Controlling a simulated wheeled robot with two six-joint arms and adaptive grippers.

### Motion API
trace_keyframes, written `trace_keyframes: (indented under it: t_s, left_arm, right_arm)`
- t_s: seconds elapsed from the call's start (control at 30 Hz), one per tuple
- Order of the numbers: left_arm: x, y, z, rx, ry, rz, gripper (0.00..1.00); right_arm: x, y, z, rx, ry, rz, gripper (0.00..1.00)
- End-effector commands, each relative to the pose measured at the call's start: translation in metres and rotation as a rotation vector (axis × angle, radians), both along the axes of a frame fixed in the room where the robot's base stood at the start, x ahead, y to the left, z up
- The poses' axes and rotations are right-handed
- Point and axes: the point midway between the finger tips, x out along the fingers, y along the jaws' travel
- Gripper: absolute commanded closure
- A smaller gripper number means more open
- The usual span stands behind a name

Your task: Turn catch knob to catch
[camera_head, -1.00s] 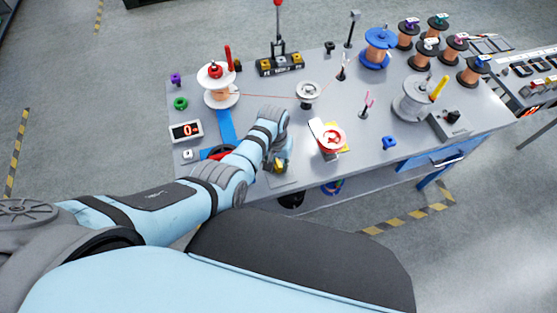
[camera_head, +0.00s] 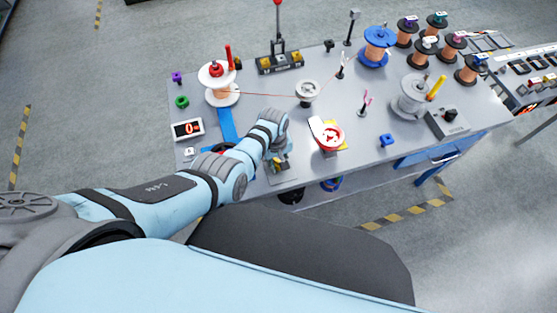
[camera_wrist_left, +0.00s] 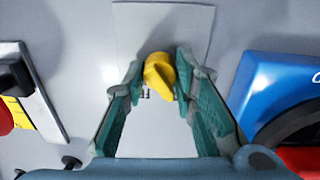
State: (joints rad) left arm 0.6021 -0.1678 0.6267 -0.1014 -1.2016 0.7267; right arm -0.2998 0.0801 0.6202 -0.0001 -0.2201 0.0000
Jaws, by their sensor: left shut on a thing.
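The yellow catch knob (camera_wrist_left: 158,74) stands on a pale plate (camera_wrist_left: 175,22) in the left wrist view, its pointer angled down toward some partly hidden lettering. My left gripper (camera_wrist_left: 161,72) has its green-padded fingers on both sides of the knob and is shut on it. In the head view the left gripper (camera_head: 278,160) is low over the small plate (camera_head: 284,178) at the table's front edge, and the arm and hand largely hide the knob. My right gripper is not in view.
A red-and-white pulley (camera_head: 330,136) on a yellow base stands right of the gripper. A blue part (camera_wrist_left: 262,88) lies close on the right in the wrist view. A white spool (camera_head: 218,80), a digital display (camera_head: 187,129) and a blue spool (camera_head: 377,47) stand on the grey table (camera_head: 265,105).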

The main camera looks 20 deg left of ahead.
Motion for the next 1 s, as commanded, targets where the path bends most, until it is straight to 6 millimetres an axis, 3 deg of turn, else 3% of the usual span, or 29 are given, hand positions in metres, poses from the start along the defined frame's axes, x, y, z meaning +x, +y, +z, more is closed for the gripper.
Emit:
trace_keyframes:
  t_s: [0.37,0.4,0.5,0.83,1.0]
  left_arm:
    - [0.001,0.001,0.0,0.002,-0.002,0.005,1.0]
    - [0.001,0.001,0.0,0.002,-0.002,0.005,0.7]
    - [0.001,0.001,0.0,0.001,-0.001,0.004,0.54]
    - [0.001,0.0,0.001,0.001,-0.002,0.003,0.54]
    - [0.001,0.0,0.018,0.001,-0.004,0.002,0.54]
  right_arm:
    - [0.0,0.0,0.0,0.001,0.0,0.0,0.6]
    - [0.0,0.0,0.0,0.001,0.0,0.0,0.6]
    - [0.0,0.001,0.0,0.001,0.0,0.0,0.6]
    - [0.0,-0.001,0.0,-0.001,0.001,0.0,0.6]
    - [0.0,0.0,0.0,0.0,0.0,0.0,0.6]
